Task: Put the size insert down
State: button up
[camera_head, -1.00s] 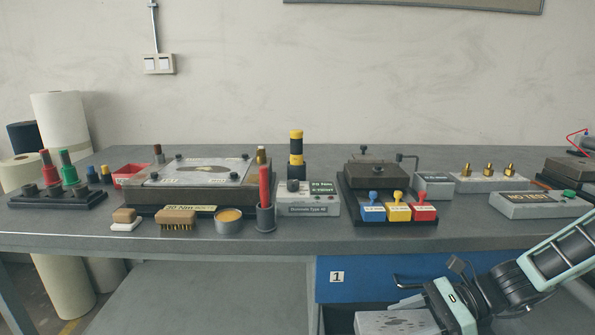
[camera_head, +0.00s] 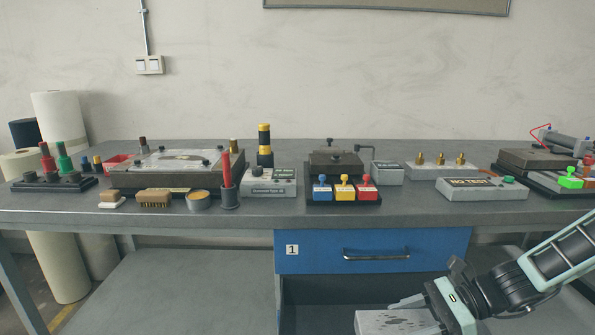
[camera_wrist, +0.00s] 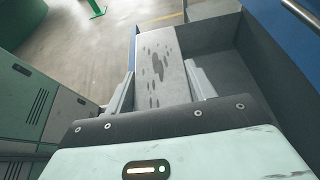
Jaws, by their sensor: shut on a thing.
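The size insert (camera_head: 385,322) is a light grey block with dark recesses in its top. It is at the bottom of the head view, below the bench top, and is partly cut off by the picture's edge. My gripper (camera_head: 412,314) is shut on it. In the wrist view the insert (camera_wrist: 160,62) lies between the two fingers of my gripper (camera_wrist: 158,92). An open grey compartment is beside and behind it there. I cannot tell whether the insert touches anything below.
The bench (camera_head: 250,222) holds a plate fixture (camera_head: 185,165), three coloured stamps (camera_head: 344,188) and a grey box reading "NO TEST" (camera_head: 482,189). Blue drawer 1 (camera_head: 373,250) is under the bench top, with an open grey space below. Paper rolls (camera_head: 60,120) stand at the left.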

jog(key=shift+w+d+f+m+t+b, duration=0.35)
jog(key=shift+w+d+f+m+t, duration=0.15)
jog(key=shift+w+f+t, duration=0.1)
jog(key=w+d+f+m+t+h+b, duration=0.2)
jog(key=w+d+f+m+t+b, duration=0.35)
jog(key=d, duration=0.45)
notch_tip(320, 180, up, 14)
jog(key=s+t+p, duration=0.1)
jog(key=p, duration=2.1)
jog(key=shift+f+m+h+p, duration=0.2)
jog(key=shift+m+h+p, duration=0.1)
jog(key=shift+m+p, duration=0.05)
